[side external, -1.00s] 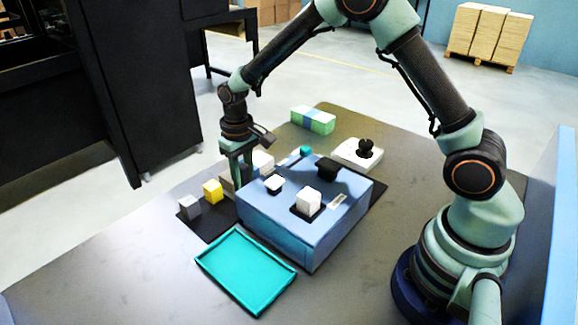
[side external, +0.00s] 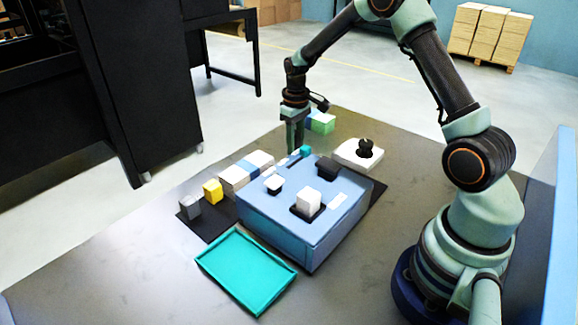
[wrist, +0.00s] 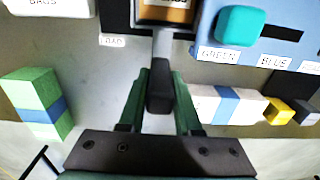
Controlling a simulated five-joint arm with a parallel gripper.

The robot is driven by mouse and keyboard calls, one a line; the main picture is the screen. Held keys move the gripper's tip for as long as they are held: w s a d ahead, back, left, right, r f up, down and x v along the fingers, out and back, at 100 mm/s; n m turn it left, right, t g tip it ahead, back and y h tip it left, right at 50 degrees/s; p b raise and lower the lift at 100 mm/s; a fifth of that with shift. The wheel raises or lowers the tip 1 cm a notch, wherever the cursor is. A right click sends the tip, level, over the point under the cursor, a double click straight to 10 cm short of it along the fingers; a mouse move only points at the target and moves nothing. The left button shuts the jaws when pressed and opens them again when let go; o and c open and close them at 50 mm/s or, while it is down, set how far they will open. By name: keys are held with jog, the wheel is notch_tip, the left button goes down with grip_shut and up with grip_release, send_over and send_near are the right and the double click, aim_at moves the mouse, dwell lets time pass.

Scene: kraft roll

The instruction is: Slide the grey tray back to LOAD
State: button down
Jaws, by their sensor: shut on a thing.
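The grey tray (wrist: 165,28) shows at the top edge of the wrist view, with a brown piece (wrist: 170,13) in it. A grey stem runs from it to a black grip (wrist: 160,88). My gripper (wrist: 158,75) is shut on that grip, with a green finger on each side. The label LOAD (wrist: 113,41) lies just left of the tray and stem. In the side view my gripper (side external: 295,148) is low behind the blue box (side external: 290,215). The tray cannot be made out there.
A green block with a blue band (side external: 322,122) stands behind my gripper. A white block with a blue band (side external: 245,171), a yellow cube (side external: 212,190) and a grey cube (side external: 189,206) stand to the left. A teal tray (side external: 247,270) lies in front.

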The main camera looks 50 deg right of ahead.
jog(key=shift+d+r, duration=0.1)
jog(key=shift+d, duration=2.2)
jog(key=shift+d, duration=0.1)
jog(key=c, duration=0.6)
grip_release()
jog(key=shift+r, duration=0.1)
notch_tip(320, 180, up, 12)
